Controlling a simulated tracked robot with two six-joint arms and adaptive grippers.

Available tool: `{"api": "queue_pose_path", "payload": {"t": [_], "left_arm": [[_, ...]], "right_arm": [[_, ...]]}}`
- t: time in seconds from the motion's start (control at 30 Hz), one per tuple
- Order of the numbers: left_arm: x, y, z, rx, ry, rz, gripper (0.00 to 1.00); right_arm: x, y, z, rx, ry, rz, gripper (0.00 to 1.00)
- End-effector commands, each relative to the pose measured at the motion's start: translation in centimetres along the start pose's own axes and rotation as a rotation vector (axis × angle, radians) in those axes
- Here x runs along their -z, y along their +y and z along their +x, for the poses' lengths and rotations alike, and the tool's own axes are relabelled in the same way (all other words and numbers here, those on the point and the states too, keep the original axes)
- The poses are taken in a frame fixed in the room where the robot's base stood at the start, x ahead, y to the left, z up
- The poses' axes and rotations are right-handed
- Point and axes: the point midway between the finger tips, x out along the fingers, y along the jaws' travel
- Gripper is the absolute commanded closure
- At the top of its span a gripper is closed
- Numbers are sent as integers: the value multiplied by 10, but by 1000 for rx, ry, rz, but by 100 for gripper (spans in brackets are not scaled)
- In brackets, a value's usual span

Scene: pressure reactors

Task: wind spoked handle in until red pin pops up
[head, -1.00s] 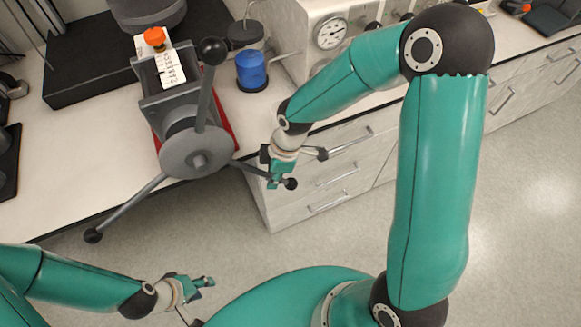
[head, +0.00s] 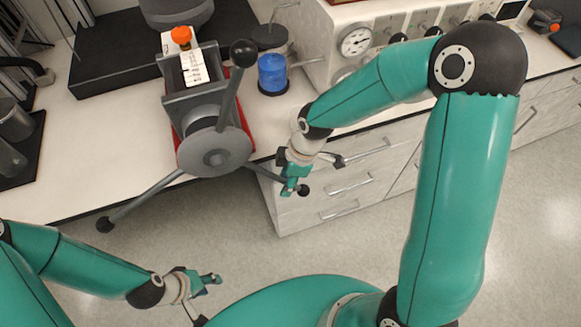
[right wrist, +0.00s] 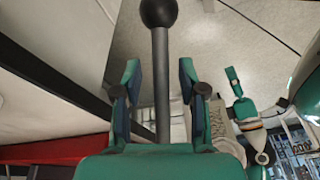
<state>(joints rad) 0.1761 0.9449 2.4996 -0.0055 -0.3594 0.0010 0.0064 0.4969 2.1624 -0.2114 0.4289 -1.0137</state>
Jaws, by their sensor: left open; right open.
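The spoked handle (head: 214,152) is a grey hub with three black-ball spokes on the front of a grey clamp-like device (head: 195,100). One spoke points up, one lower left, one lower right. My right gripper (head: 294,183) is at the ball end of the lower-right spoke. In the right wrist view the spoke (right wrist: 161,85) stands between the open fingers of my right gripper (right wrist: 160,88), with gaps showing on both sides. My left gripper (head: 210,283) is open and empty, low and away from the handle. I cannot make out a red pin.
An orange knob (head: 181,35) with a white tag (head: 194,67) tops the device. A blue container (head: 272,74) stands right of it on the white bench (head: 120,130). A gauge panel (head: 354,41) is behind. Drawers (head: 348,190) with protruding handles lie below the bench edge.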

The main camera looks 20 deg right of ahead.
Motion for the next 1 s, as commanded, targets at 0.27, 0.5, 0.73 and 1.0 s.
{"api": "queue_pose_path", "payload": {"t": [0.27,0.5,0.73,1.0], "left_arm": [[0,0,0,0,0,0,59],[0,0,0,0,0,0,59],[0,0,0,0,0,0,59],[0,0,0,0,-1,0,59]], "right_arm": [[1,2,-49,-9,4,0,59],[1,2,-93,-5,3,-2,59],[1,1,-111,-2,2,-1,59],[1,1,-112,-1,2,-1,59]]}}
